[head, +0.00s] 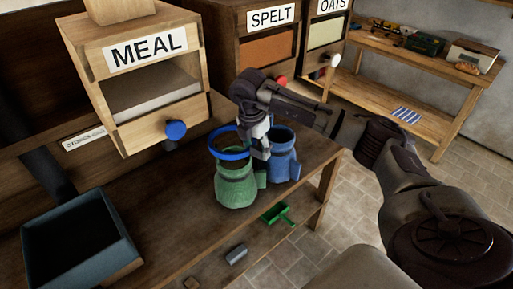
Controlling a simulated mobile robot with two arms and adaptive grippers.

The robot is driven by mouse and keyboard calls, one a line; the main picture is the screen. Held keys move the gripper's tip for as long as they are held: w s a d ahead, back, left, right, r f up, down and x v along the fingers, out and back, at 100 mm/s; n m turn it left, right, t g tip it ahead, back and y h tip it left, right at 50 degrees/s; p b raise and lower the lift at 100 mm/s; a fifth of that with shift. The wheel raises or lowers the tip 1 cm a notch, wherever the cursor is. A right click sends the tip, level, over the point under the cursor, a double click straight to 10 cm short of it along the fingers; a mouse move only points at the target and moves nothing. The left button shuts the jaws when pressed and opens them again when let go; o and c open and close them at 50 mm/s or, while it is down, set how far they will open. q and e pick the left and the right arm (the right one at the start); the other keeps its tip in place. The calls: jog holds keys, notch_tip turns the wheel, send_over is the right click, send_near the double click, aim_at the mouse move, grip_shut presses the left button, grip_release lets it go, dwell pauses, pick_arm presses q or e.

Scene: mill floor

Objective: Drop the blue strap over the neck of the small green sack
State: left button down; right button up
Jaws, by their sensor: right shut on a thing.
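The small green sack (237,188) stands on the wooden bench, left of a blue sack (286,160). The blue strap (215,153) is a stiff-looking ring, tilted in this view, at the open top of the green sack. I cannot tell whether it hangs just above the mouth or touches it. My right gripper (255,147) reaches in from the right, pointing down, and is shut on the strap's right side. It covers part of the blue sack. My left gripper is out of view.
The wooden bench (160,225) carries the sacks. A MEAL bin (150,90) with a blue knob (176,130) stands close behind. A dark tray (80,245) is at left. A green scoop (276,213) and a grey block (236,254) lie lower, near the front.

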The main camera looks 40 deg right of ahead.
jog(key=shift+f, duration=0.1)
dwell(0.3)
notch_tip(320, 180, down, 12)
jog(key=b, duration=0.9)
dwell(2.2)
dwell(0.3)
